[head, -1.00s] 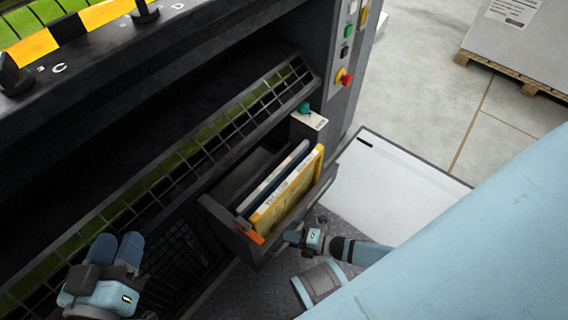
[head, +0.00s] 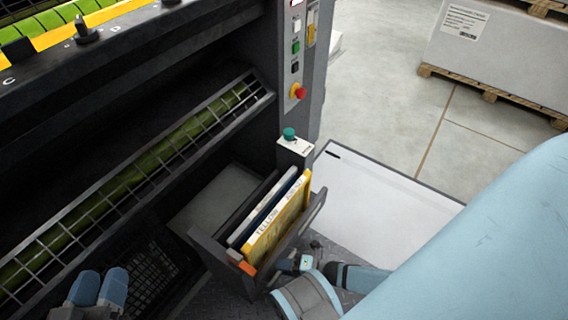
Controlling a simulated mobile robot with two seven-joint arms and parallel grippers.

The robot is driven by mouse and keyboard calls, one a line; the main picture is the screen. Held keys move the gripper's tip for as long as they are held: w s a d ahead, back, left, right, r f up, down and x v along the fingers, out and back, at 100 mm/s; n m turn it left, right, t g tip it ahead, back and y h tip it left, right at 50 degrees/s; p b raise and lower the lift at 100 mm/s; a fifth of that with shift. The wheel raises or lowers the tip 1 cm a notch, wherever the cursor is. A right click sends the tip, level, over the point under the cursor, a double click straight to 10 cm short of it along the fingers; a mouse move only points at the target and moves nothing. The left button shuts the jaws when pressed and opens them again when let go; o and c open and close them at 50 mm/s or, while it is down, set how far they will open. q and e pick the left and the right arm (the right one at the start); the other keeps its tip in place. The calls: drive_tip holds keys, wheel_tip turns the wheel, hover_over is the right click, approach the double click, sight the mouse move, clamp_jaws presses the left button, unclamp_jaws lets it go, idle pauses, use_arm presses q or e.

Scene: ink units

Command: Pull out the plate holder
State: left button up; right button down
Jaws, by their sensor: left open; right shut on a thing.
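The plate holder (head: 222,264) is a dark grey drawer-like tray, pulled partly out of the machine's lower front. It holds several upright flat items, among them a yellow one (head: 277,222) with lettering, and has an orange mark on its front corner. My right gripper (head: 280,268) is at the holder's outer end, shut on it; the fingertips are partly hidden. My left gripper (head: 97,285) is at the bottom left edge, open and empty, apart from the holder.
A green knob (head: 289,133) stands on a small panel above the holder. A red button (head: 299,91) is on the machine's side column. A white panel (head: 378,207) lies on the floor at right. A loaded pallet (head: 490,97) stands at back right.

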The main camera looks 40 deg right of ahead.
drive_tip(key=c, duration=1.1)
unclamp_jaws()
drive_tip(key=shift+c, duration=0.2)
use_arm(q)
drive_tip(key=r+t+p, duration=0.1)
drive_tip(key=r, duration=0.1)
drive_tip(key=r+t+p, duration=0.1)
drive_tip(key=r+p, duration=0.1)
drive_tip(key=r, duration=0.1)
drive_tip(key=shift+a+r+n+p, duration=0.1)
drive_tip(key=shift+a+n+p, duration=0.1)
drive_tip(key=shift+n+p, duration=0.1)
use_arm(e)
drive_tip(key=v, duration=1.3)
drive_tip(key=shift+s+d, duration=0.3)
drive_tip(key=shift+r, duration=0.1)
